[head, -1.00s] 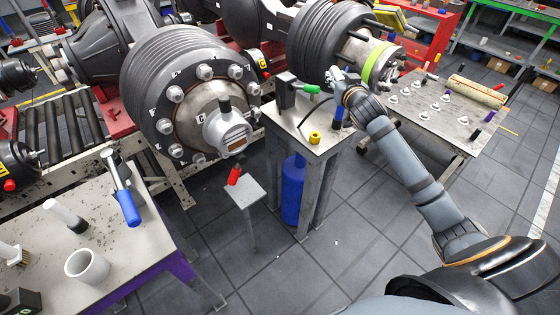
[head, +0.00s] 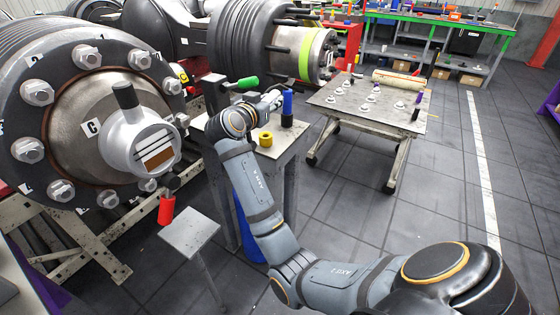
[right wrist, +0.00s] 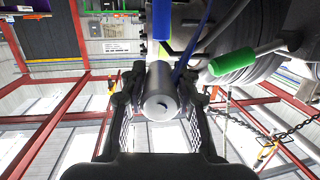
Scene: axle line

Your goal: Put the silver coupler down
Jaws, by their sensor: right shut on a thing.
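The silver coupler (right wrist: 160,92), a smooth grey cylinder seen end-on, sits between the fingers of my right gripper (right wrist: 160,110) in the right wrist view. The gripper is shut on it. In the head view my right gripper (head: 264,106) is over the small metal stand (head: 277,153), between a green handle and an upright blue cylinder. The head view is too small to tell whether the coupler touches the stand. My left gripper is not in view.
On the stand are a yellow ring (head: 265,139), the blue cylinder (head: 287,108) and a tool with a green handle (head: 245,84). A big bolted hub (head: 90,130) is at the left. A table (head: 350,106) with several small parts stands behind, with open floor at the right.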

